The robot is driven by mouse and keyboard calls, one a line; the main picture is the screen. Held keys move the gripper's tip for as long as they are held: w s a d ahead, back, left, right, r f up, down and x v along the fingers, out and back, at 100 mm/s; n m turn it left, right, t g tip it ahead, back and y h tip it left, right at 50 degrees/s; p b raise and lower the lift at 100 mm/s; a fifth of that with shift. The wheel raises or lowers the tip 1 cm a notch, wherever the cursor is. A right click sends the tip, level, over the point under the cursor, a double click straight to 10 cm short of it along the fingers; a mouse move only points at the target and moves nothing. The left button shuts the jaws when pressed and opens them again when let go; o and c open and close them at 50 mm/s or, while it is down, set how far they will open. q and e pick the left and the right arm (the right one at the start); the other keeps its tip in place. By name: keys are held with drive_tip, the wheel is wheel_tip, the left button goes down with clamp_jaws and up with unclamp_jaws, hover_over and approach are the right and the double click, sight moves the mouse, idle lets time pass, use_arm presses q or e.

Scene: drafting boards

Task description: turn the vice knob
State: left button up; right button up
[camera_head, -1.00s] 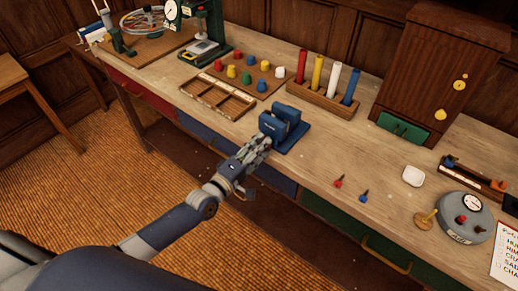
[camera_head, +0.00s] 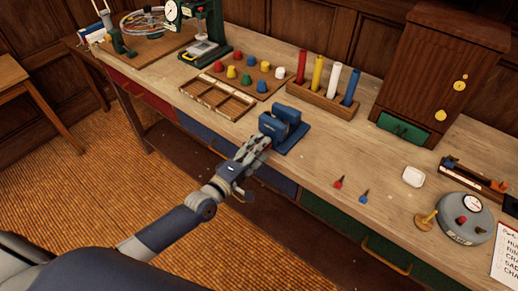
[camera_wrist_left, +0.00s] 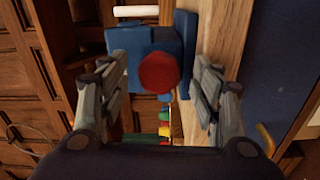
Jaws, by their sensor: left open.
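The blue vice (camera_head: 284,128) stands at the front edge of the workbench. In the left wrist view the vice (camera_wrist_left: 130,62) shows with its round red knob (camera_wrist_left: 159,73) facing the camera. My left gripper (camera_head: 262,142) is at the front of the vice in the head view. In the left wrist view my left gripper (camera_wrist_left: 162,90) is open, one finger on each side of the knob, with a gap to it on both sides. In the head view the knob is hidden behind the gripper. My right gripper is out of view.
A divided wooden tray (camera_head: 217,97) and a board of coloured knobs (camera_head: 247,74) lie left of the vice. A rack of coloured rods (camera_head: 325,96) stands behind it. The bench top to the right is clear up to small red and blue pieces (camera_head: 338,183).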

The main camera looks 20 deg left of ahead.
use_arm(q)
drive_tip(key=v, duration=0.7)
drive_tip(key=shift+s, duration=0.35)
drive_tip(key=shift+a+r, duration=0.1)
